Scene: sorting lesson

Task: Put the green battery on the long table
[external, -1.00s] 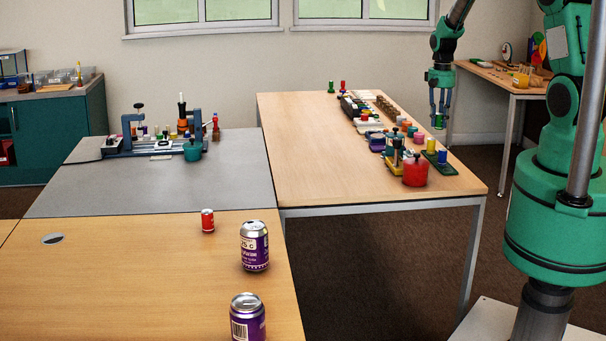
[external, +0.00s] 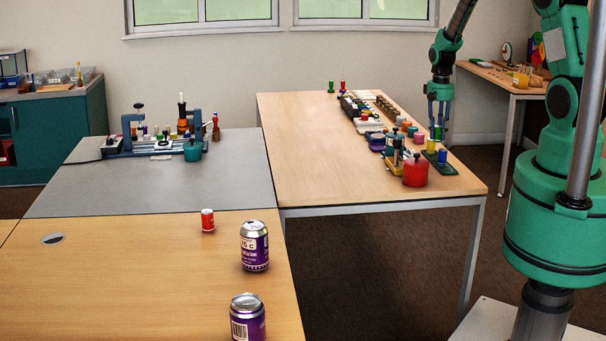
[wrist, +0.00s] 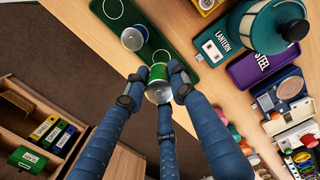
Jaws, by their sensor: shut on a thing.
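My gripper (external: 437,127) is above the near right part of the long table (external: 310,150), by the green tray (external: 449,172). In the wrist view my gripper (wrist: 158,86) has its fingers closed around the green battery (wrist: 158,74), a short cylinder with a green band and a silver end. The fingers hide part of its sides. The green tray also shows in the wrist view (wrist: 180,58), with pale ring outlines and a silver-ended cylinder (wrist: 133,38) on it. I cannot tell whether the held battery touches the tray or table.
A red pot (external: 416,173) stands close to the tray, and a crowded row of small items lines the table's right side. The table's left half is clear. A teal lantern-labelled item (wrist: 270,28) and a purple box (wrist: 249,64) are near the gripper.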

